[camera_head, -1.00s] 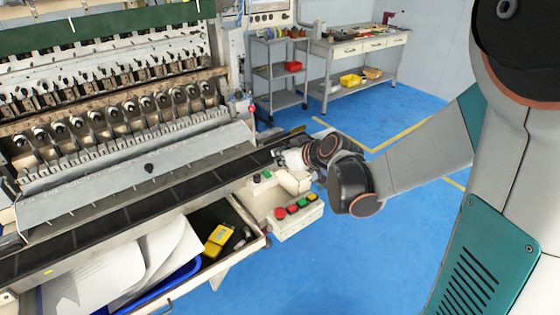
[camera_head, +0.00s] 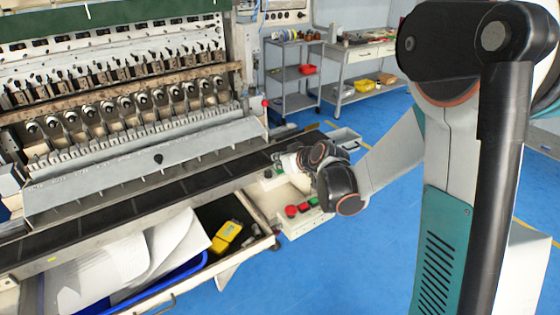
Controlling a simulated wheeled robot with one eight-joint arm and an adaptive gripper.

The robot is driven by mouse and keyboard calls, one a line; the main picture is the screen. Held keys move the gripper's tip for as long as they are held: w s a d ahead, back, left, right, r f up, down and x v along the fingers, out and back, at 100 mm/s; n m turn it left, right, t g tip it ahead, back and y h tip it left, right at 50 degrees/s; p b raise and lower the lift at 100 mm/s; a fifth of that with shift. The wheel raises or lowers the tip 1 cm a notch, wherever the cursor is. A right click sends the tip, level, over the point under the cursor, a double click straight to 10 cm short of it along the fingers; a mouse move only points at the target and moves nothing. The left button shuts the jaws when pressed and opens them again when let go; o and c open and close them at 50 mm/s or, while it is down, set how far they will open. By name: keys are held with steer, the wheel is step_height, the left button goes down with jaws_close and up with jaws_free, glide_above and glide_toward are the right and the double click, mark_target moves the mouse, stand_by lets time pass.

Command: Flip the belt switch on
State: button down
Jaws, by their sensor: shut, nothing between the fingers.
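A small control panel (camera_head: 272,187) sits at the right end of the machine's dark belt (camera_head: 160,198). On it are a small black switch or knob (camera_head: 268,174) and a green button beside it; which one is the belt switch, and its position, are too small to tell. My gripper (camera_head: 279,158) is shut and empty, just above and behind this panel, at the belt's right end. Its fingers are small and partly lost against the dark belt, so I cannot tell whether they touch anything. My wrist hides part of the panel's right side.
A button box with a red button (camera_head: 291,211) and green buttons stands just below my wrist. A grey cart (camera_head: 294,75) stands behind. Blue floor (camera_head: 330,260) is free at right.

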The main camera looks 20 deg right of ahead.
steer(key=shift+w+g+p, duration=0.15)
steer(key=shift+g+p, duration=0.15)
steer(key=shift+w+a+f, duration=0.1)
steer(key=shift+f, duration=0.25)
steer(key=shift+s+d+f, duration=0.1)
steer(key=shift+s+d, duration=0.05)
steer(key=shift+s, duration=0.35)
steer(key=shift+s+d+f, duration=0.1)
steer(key=shift+s+d, duration=0.05)
steer(key=shift+s, duration=0.3)
